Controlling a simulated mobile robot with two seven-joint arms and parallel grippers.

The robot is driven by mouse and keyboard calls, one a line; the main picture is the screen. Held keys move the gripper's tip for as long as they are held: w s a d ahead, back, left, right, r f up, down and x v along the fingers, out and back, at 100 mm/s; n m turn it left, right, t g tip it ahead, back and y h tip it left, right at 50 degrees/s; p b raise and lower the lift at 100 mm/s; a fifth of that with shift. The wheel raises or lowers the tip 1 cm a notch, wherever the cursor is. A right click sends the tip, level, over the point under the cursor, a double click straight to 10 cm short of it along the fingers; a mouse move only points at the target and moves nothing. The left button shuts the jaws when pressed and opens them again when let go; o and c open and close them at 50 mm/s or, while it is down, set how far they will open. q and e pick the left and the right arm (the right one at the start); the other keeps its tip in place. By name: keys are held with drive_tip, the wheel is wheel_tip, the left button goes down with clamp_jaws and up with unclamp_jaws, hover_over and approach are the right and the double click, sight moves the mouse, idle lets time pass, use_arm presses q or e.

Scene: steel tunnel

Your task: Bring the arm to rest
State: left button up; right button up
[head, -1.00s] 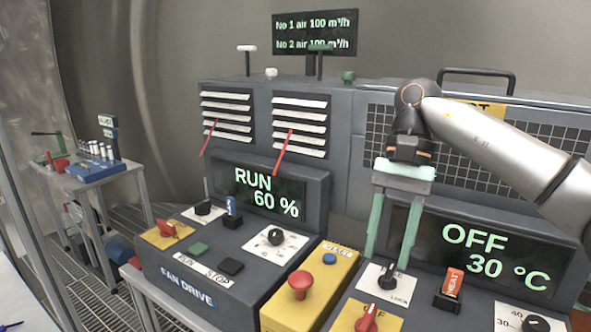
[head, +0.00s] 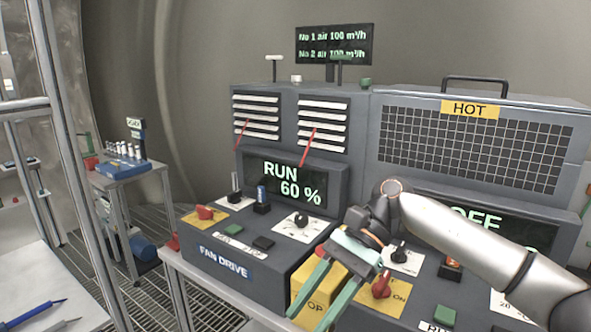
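My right arm comes in from the right. Its gripper (head: 308,320) has two green fingers spread apart with nothing held between them, pointing down and left. The arm also covers part of the heater panel's display (head: 475,217), where "OFF" is partly readable. My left gripper is not in view.
The fan drive panel (head: 218,262) at the middle left reads RUN 60 %. The heater's knobs, such as the red one (head: 381,286), lie close to the gripper. A side table with a blue rack (head: 122,168) stands at the left. Open grating floor lies between.

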drive_tip(key=s+a+f+m+y, duration=0.1)
drive_tip(key=s+a+m+y, duration=0.2)
drive_tip(key=a+m+y, duration=0.75)
drive_tip(key=w+d+f+m+t+h, duration=0.4)
drive_tip(key=f+m+t, duration=0.55)
drive_tip(key=m, duration=0.75)
drive_tip(key=w+d+f+m+t+h, duration=0.2)
drive_tip(key=d+f+m+t, duration=0.4)
drive_tip(key=m+t, duration=0.95)
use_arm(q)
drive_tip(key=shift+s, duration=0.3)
use_arm(e)
drive_tip(key=s+d+f+m+g+h, duration=0.4)
drive_tip(key=s+d+f+m, duration=0.3)
drive_tip(key=s+f+m, duration=0.2)
drive_tip(key=s+d+f+m+g+h, duration=0.5)
drive_tip(key=s+f+m, duration=0.4)
drive_tip(key=f, duration=0.5)
drive_tip(key=d+h, duration=0.1)
drive_tip(key=d, duration=0.1)
drive_tip(key=shift+s+d+g, duration=0.3)
drive_tip(key=shift+s+d, duration=0.1)
